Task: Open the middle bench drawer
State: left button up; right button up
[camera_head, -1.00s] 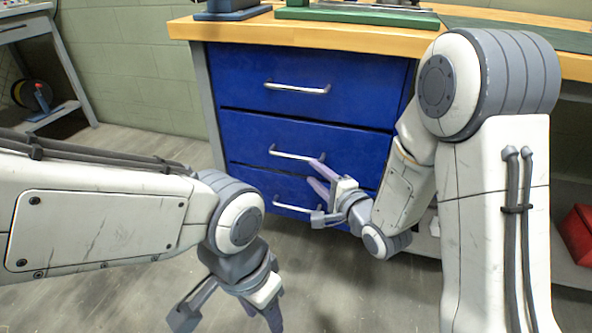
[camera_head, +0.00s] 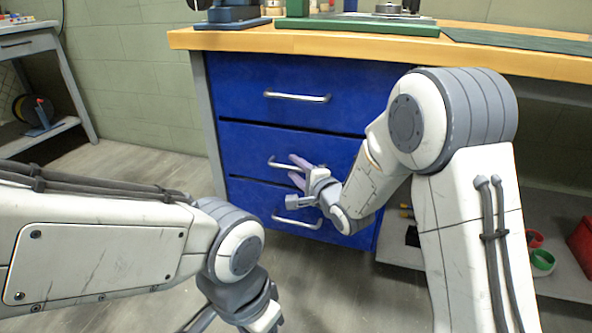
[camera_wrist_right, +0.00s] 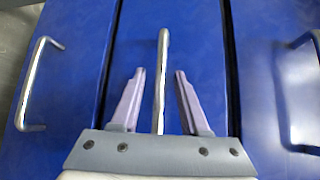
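The blue middle drawer (camera_head: 240,143) of the bench is between two similar drawers, and its front looks level with theirs. Its silver bar handle (camera_head: 281,164) is partly hidden by my right gripper (camera_head: 295,168). In the right wrist view, this handle (camera_wrist_right: 161,75) runs between the two purple fingers of my right gripper (camera_wrist_right: 159,85). The fingers are open, with a visible gap on each side of the bar. My left gripper (camera_head: 260,312) hangs low at the bottom edge of the head view, its fingertips cut off.
The top drawer (camera_head: 350,88) and bottom drawer (camera_head: 250,196) have similar handles. The wooden bench top (camera_head: 300,42) overhangs them. A shelf at the right holds a red box (camera_head: 582,240) and green and red round items. The floor before the drawers is clear.

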grip_shut()
dwell(1.3)
